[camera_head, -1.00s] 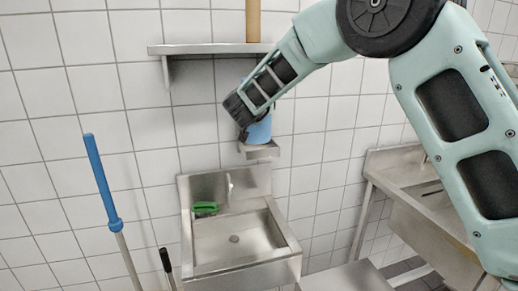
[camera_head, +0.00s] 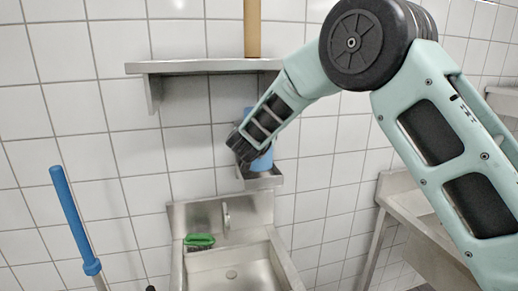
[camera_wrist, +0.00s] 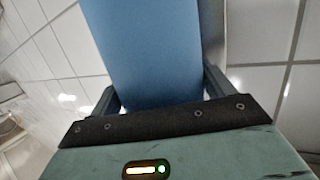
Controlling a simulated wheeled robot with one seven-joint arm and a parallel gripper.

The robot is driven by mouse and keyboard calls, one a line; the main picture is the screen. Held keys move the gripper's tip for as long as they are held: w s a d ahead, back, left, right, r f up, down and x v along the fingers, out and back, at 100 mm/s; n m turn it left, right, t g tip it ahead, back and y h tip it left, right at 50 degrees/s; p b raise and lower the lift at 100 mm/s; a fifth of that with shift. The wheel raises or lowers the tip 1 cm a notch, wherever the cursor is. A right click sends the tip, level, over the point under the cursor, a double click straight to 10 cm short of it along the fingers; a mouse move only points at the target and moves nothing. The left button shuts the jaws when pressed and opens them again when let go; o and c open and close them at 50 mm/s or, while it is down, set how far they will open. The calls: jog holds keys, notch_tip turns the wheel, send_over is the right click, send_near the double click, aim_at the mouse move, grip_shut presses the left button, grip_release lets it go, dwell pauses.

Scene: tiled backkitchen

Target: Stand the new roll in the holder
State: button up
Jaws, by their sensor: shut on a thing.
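The blue roll (camera_head: 262,161) is upright or nearly so in front of the tiled wall, partly hidden by my gripper in the head view. My gripper (camera_head: 250,142) is shut on it. In the wrist view, the roll (camera_wrist: 148,45) fills the space between my two fingers (camera_wrist: 160,92). The holder is a small metal bracket (camera_head: 264,183) on the wall below the shelf. The roll's lower end is at the holder in the head view; I cannot tell whether it rests on it.
A metal shelf (camera_head: 190,67) with a tan upright cylinder (camera_head: 252,28) is above the holder. Below is a steel sink (camera_head: 182,262) with a tap and a green-handled brush (camera_head: 199,240). A blue-handled pole (camera_head: 75,217) stands at left. A metal counter (camera_head: 400,200) is at right.

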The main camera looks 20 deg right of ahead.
aim_at(265, 163)
jog(key=shift+f+p, duration=0.45)
jog(key=shift+f, duration=1.65)
jog(key=o, duration=1.2)
jog(key=shift+f, duration=0.1)
